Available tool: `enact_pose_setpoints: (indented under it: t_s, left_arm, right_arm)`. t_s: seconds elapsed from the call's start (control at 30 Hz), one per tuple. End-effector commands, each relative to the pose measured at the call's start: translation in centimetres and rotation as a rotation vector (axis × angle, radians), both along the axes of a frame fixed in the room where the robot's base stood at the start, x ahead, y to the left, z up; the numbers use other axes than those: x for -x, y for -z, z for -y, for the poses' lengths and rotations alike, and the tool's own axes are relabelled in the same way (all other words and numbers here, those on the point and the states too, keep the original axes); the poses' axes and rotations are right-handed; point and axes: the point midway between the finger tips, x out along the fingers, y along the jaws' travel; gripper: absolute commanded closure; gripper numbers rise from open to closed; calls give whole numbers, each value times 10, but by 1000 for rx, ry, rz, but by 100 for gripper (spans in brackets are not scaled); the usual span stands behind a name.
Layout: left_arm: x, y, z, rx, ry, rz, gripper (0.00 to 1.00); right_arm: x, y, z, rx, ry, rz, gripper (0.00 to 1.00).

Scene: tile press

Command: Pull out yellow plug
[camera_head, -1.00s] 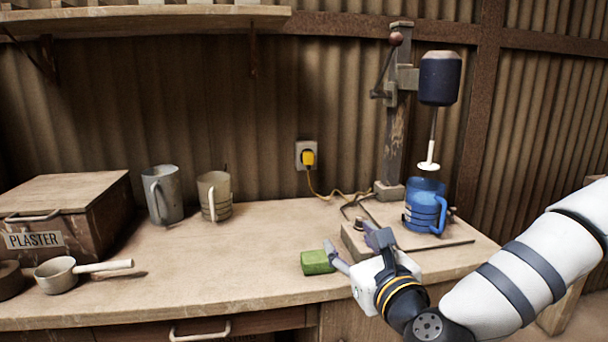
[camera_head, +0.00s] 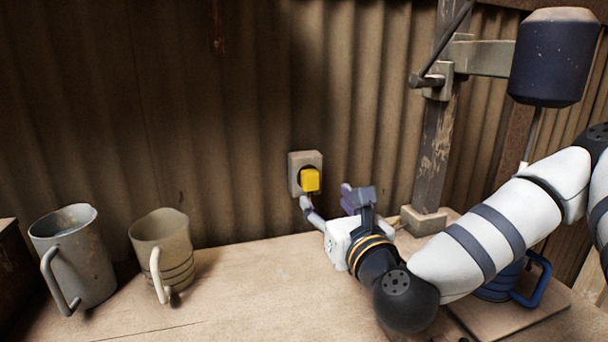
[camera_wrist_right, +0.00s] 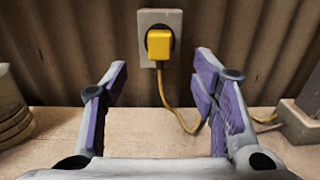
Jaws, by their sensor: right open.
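The yellow plug (camera_head: 310,180) sits in the wall socket (camera_head: 294,162) on the corrugated wall. In the right wrist view the plug (camera_wrist_right: 159,44) is in the socket (camera_wrist_right: 172,17), and its yellow cord (camera_wrist_right: 178,118) hangs down and runs off to the right. My right gripper (camera_head: 334,200) is open and empty, just below and to the right of the plug in the head view. In the right wrist view its two purple-padded fingers (camera_wrist_right: 160,80) stand apart, with the plug beyond them, between and above their tips. My left gripper is not in view.
Two mugs, a grey metal one (camera_head: 75,258) and a beige one (camera_head: 163,250), stand on the bench (camera_head: 225,290) at the left. The press post (camera_head: 436,155) and a blue jug (camera_head: 500,285) are at the right, the jug partly hidden by my arm. The bench's middle is clear.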

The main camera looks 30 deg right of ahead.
Motion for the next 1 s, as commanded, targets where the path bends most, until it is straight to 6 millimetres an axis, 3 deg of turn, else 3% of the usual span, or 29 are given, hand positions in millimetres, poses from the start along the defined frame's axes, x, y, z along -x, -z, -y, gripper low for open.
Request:
enact_pose_setpoints:
  t_s: [0.27,0.8,1.0]
  left_arm:
    - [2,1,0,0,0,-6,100]
    - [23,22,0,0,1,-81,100]
    - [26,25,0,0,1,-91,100]
  right_arm:
    - [-3,1,1,1,-1,-1,47]
    - [-74,4,18,1,1,-5,47]
    - [-86,2,21,1,0,-2,47]
